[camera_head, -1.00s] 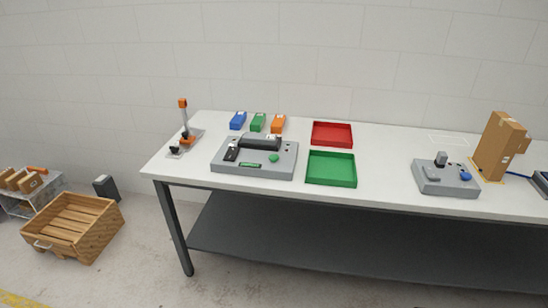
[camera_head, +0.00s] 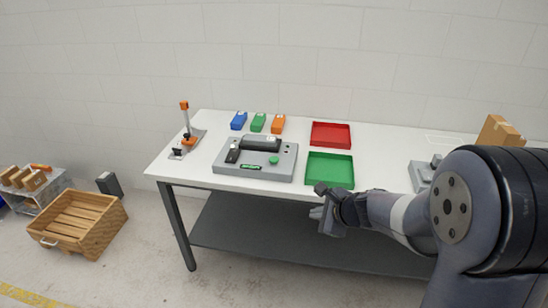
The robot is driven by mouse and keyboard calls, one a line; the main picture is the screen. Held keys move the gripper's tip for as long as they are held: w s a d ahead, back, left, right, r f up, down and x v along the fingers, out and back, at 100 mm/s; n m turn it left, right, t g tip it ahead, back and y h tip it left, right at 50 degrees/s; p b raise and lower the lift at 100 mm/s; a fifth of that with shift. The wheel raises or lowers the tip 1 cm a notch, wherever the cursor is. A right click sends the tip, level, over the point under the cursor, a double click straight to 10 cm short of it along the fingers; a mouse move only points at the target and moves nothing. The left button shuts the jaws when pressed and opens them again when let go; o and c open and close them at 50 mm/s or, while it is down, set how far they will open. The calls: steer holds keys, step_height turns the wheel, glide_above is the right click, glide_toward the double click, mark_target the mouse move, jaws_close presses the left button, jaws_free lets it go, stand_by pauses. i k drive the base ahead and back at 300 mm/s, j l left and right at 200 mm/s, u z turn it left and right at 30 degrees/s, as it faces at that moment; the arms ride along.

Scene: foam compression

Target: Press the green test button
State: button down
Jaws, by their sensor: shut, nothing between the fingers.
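The green test button (camera_head: 273,160) is a small round green knob on top of the grey test machine (camera_head: 228,172), toward its right side. The machine stands on the white table and has a dark roller-like bar, a dark lever and a small green display. My gripper (camera_head: 322,212) is in front of the table's front edge, to the right of the machine and below the green tray. It is shut and empty, apart from the button. The fingertips are small and dark in this view.
A green tray (camera_head: 330,169) and a red tray (camera_head: 330,135) lie right of the machine. Blue (camera_head: 238,120), green (camera_head: 258,122) and orange (camera_head: 278,124) blocks stand behind it. An orange-handled device (camera_head: 187,130) is at the left. My arm hides much of the table's right side.

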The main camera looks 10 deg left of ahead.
mark_target(273, 160)
steer(key=i+j+z, duration=0.3)
steer(key=j, duration=0.4)
steer(key=i+j+z, duration=0.25)
steer(key=j, duration=0.45)
steer(key=j+z, duration=0.3)
steer(key=j, duration=0.45)
steer(key=i+j+z, duration=0.1)
steer(key=j+z, duration=0.2)
steer(key=j, duration=0.5)
